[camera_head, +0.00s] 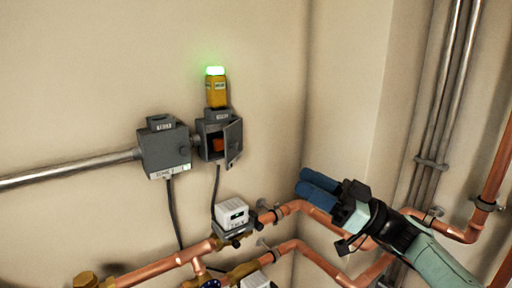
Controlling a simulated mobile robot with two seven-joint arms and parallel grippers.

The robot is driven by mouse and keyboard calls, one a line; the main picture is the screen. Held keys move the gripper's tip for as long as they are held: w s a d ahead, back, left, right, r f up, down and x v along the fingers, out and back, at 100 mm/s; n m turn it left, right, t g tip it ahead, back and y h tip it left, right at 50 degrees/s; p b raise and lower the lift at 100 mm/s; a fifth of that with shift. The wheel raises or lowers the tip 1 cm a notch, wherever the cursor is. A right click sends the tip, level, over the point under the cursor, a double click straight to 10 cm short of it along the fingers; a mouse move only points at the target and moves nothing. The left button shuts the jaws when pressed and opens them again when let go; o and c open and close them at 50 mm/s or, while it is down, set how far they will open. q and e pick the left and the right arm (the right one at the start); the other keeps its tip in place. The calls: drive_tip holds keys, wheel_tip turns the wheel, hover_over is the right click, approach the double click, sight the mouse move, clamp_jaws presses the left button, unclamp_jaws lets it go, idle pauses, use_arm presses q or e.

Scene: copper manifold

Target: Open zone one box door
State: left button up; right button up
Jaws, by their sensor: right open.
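Two grey boxes are mounted on the wall in the head view. The left box (165,150) is shut and has a white label below it that seems to start with "ZONE"; its number is too small to read surely. The smaller right box (208,128) has its door (233,142) swung open to the right, showing an orange-red part (218,145) inside. My right gripper (302,182), with blue fingers, is open and empty, to the right of and below the boxes, apart from them. My left gripper is not in view.
A yellow device (216,92) with a lit green lamp stands above the right box. A grey conduit (70,168) enters the left box. Copper pipes (160,266) and a white valve unit (232,215) lie below. The wall between boxes and gripper is clear.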

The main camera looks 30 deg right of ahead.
sight(239, 147)
drive_tip(key=p+x, duration=0.2)
drive_tip(key=x, duration=0.4)
drive_tip(key=p+x, duration=0.2)
drive_tip(key=x, duration=0.4)
drive_tip(key=shift+s+a+r+p, duration=0.1)
drive_tip(key=shift+a+r+p, duration=0.2)
drive_tip(key=shift+p, duration=0.05)
drive_tip(key=shift+w+a+r, duration=0.1)
drive_tip(key=shift+w+a, duration=0.25)
drive_tip(key=shift+w, duration=0.1)
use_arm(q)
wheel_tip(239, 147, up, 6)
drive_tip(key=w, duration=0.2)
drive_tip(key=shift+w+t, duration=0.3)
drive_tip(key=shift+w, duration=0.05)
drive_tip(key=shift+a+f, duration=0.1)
use_arm(e)
clamp_jaws()
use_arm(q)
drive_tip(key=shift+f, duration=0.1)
use_arm(e)
drive_tip(key=shift+s, duration=0.1)
